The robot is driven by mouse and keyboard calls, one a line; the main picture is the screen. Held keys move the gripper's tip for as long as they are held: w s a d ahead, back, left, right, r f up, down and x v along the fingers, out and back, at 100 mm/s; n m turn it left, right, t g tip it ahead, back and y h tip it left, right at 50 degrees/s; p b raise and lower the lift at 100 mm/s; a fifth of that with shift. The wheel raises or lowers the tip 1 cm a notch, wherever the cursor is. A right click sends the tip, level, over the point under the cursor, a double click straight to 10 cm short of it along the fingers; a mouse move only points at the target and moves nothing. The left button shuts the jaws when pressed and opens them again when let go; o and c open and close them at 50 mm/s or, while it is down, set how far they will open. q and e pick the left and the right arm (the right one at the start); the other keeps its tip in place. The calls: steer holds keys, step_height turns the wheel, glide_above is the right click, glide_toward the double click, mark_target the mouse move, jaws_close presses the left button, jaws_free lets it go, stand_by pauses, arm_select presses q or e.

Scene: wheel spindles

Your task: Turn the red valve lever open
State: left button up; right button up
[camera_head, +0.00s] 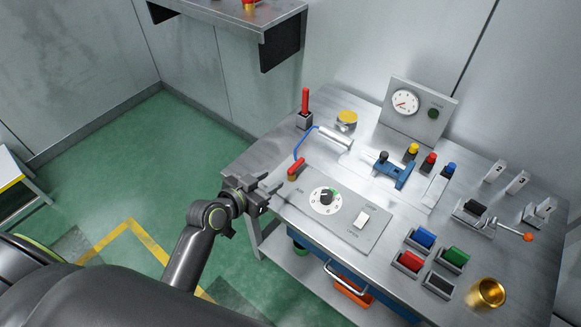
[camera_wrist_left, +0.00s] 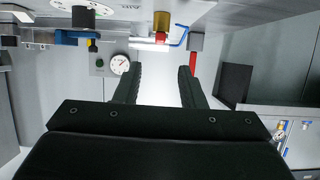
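The red valve lever (camera_head: 296,166) sits near the left edge of the steel workbench, beside a blue hose (camera_head: 300,142). In the left wrist view, which looks upside down, the red lever (camera_wrist_left: 160,38) shows against a brass-coloured body (camera_wrist_left: 161,20). My left gripper (camera_head: 270,188) is at the bench's left edge, just left of and nearer than the lever, apart from it. In the left wrist view its two fingers (camera_wrist_left: 162,82) are spread with nothing between them. My right gripper is not in view.
An upright red handle on a grey block (camera_head: 304,119) stands behind the valve. A dial panel (camera_head: 370,223) lies right of it. A gauge panel (camera_head: 428,112), a blue vise (camera_head: 394,172), coloured blocks in trays and a brass cup (camera_head: 487,293) are farther right. Green floor lies left.

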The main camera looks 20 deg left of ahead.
mark_target(293, 167)
arm_select(q)
steer(key=x, duration=1)
steer(key=shift+f, duration=0.1)
steer(key=shift+c, duration=0.5)
jaws_close()
